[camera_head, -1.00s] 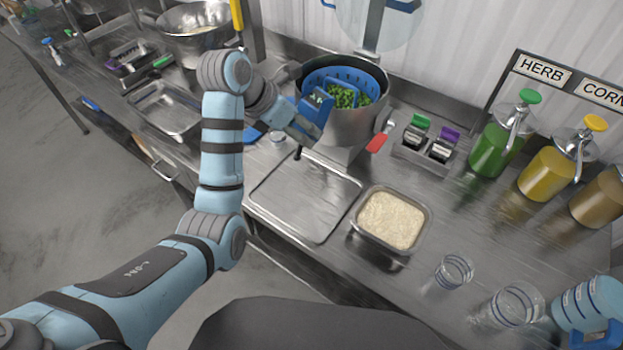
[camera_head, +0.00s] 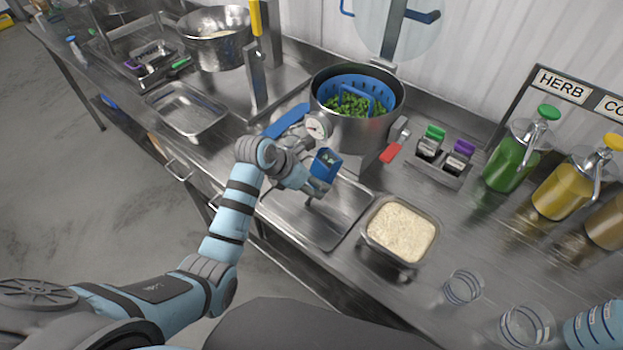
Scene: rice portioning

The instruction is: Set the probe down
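The probe (camera_head: 325,163) is a blue boxy device with a small display. It is held at the fingertips of my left gripper (camera_head: 316,184), which looks shut on it. My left gripper is over the far part of a flat steel tray or lid (camera_head: 335,212), in front of the pot. I cannot tell whether the probe touches anything below. The steel pot (camera_head: 372,127) holds a blue strainer (camera_head: 350,80) with green vegetables and has a round dial (camera_head: 316,125) on its side. My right gripper is out of view.
A steel pan of rice (camera_head: 400,233) stands right of the tray. A rack with green and purple tags (camera_head: 437,165), a red-handled tool (camera_head: 392,150) and pump bottles (camera_head: 512,160) stand behind. Clear cups (camera_head: 463,287) stand at front right. A blue flat object (camera_head: 287,121) lies left of the pot.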

